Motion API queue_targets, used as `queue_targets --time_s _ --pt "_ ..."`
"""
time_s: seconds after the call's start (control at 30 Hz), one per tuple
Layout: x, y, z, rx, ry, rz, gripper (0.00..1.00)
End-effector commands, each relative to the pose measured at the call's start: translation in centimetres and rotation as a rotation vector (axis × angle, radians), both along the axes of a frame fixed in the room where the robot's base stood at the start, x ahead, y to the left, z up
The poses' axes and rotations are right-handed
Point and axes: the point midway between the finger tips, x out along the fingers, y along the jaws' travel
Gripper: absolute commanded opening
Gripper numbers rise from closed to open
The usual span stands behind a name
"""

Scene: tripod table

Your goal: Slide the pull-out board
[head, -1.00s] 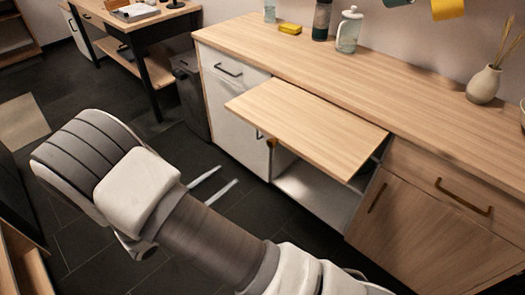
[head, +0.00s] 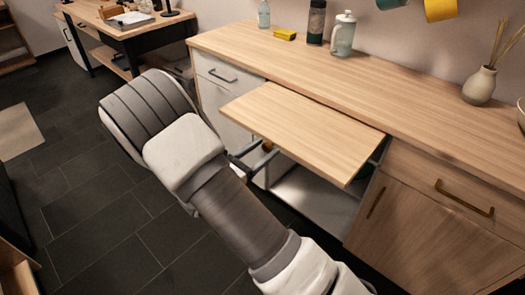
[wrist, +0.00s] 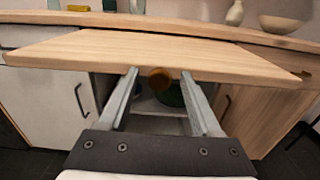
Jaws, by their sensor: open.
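The pull-out board (head: 300,130) is a light wooden panel sticking out from under the countertop, above an open white compartment. In the wrist view the board (wrist: 150,50) spans the picture, its front edge facing me. A round brown knob (wrist: 159,80) shows at the middle of that edge, and in the head view the knob (head: 267,146) is small beside my fingers. My gripper (wrist: 159,76) is open, with one finger on each side of the knob in the picture. Whether the fingers touch the knob or the board cannot be told. In the head view my wrist partly hides the gripper (head: 262,153).
The countertop (head: 400,95) carries a yellow sponge (head: 285,34), a dark jar (head: 316,22), a pale lidded bottle (head: 343,35) and a vase (head: 480,86). A white drawer front (head: 216,75) and a wooden cabinet door (head: 400,220) flank the board. The dark floor (head: 110,195) at left is open.

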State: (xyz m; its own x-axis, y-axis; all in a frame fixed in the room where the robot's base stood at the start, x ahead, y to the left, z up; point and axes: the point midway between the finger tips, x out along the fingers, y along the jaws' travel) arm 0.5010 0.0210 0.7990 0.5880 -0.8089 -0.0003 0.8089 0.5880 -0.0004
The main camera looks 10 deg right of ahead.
Motion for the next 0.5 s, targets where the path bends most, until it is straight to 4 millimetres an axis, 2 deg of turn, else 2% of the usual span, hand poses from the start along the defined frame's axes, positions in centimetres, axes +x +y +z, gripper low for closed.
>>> queue_targets --time_s 0.27,0.5 --pt "0.07 -0.08 0.03 0.0 0.0 0.0 0.64" --pt "0.05 -0.07 0.02 0.0 0.0 0.0 0.2"
